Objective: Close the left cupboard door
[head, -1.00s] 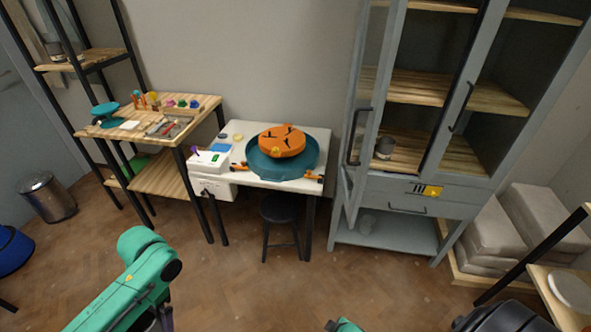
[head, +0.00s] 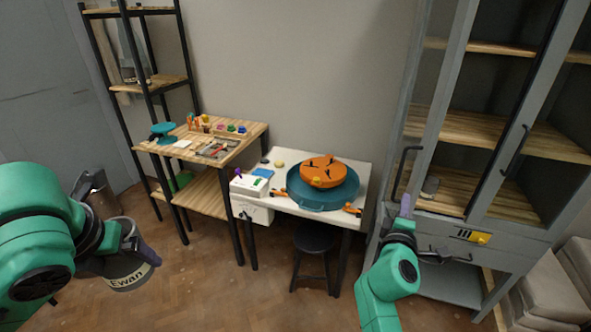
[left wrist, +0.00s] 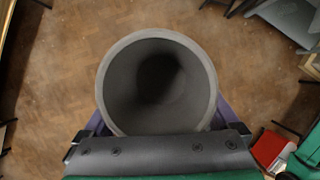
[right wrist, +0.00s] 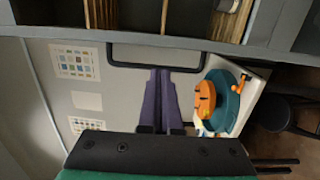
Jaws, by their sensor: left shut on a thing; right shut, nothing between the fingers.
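The left cupboard door (head: 440,92) is a grey framed door. It stands open, swung out and seen at a steep angle in the head view. Its dark bar handle (head: 404,165) also shows in the right wrist view (right wrist: 155,64). My right gripper (head: 404,206) is shut and empty, with its purple fingers at the lower end of the handle. In the right wrist view its fingertips (right wrist: 160,72) reach the bar; I cannot tell whether they touch it. My left gripper (left wrist: 160,118) is shut on a grey cylindrical container (head: 130,270), whose open mouth faces the left wrist camera.
The cupboard's right door handle (head: 515,148) and a drawer with a yellow tag (head: 482,238) are beside the door. A white table (head: 345,160) with a teal basin (head: 322,190) stands left of the cupboard, and a black stool (head: 314,238) is below it. Grey blocks (head: 545,285) lie right.

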